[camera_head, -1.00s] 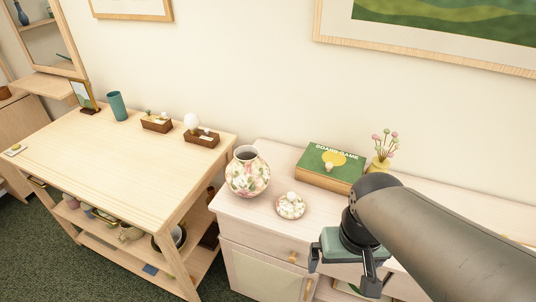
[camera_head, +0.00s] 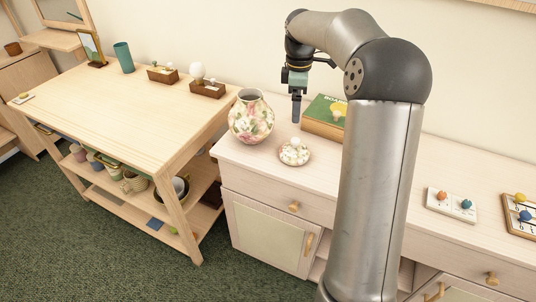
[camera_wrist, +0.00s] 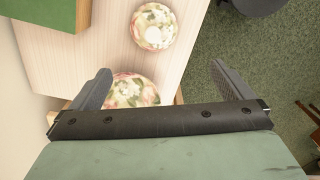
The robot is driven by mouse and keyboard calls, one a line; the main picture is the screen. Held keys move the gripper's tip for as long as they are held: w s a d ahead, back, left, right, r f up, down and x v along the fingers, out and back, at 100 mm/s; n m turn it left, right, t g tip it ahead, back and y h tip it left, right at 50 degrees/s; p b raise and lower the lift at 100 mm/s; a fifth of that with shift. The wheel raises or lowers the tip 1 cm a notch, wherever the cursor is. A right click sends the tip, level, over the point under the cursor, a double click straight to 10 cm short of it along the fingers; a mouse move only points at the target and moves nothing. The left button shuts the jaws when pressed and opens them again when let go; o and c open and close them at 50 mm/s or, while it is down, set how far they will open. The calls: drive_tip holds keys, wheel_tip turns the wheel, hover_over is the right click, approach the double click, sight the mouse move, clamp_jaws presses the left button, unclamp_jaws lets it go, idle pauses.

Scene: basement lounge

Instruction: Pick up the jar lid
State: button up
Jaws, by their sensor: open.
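The jar lid (camera_head: 295,153) is a small round floral piece with a white knob, lying on the pale cabinet top (camera_head: 262,161). The matching floral jar (camera_head: 251,118) stands upright and open to its left. My gripper (camera_head: 296,118) points down above the cabinet, behind and above the lid in the head view, and holds nothing. In the wrist view the lid (camera_wrist: 148,14) lies beyond the two spread fingers (camera_wrist: 160,67), near the top edge. The jar (camera_wrist: 132,92) shows between the fingers, partly hidden by the gripper body.
A green board game box (camera_head: 322,118) lies behind the lid, partly hidden by my arm. A wooden table (camera_head: 120,110) stands at left with a teal cup (camera_head: 124,58) and small trays. A white board with coloured knobs (camera_head: 451,204) lies at right.

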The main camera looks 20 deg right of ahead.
sight(296, 139)
drive_tip(key=shift+n, duration=0.4)
drive_tip(key=f, duration=0.4)
drive_tip(key=w+f, duration=0.1)
drive_tip(key=f, duration=0.7)
drive_tip(key=shift+w+d+f, duration=0.15)
drive_tip(key=shift+d+f, duration=0.2)
drive_tip(key=shift+f, duration=0.05)
drive_tip(key=shift+d+f+p, duration=0.2)
drive_tip(key=shift+f+p, duration=0.4)
drive_tip(key=shift+f, duration=2.1)
drive_tip(key=c, duration=1)
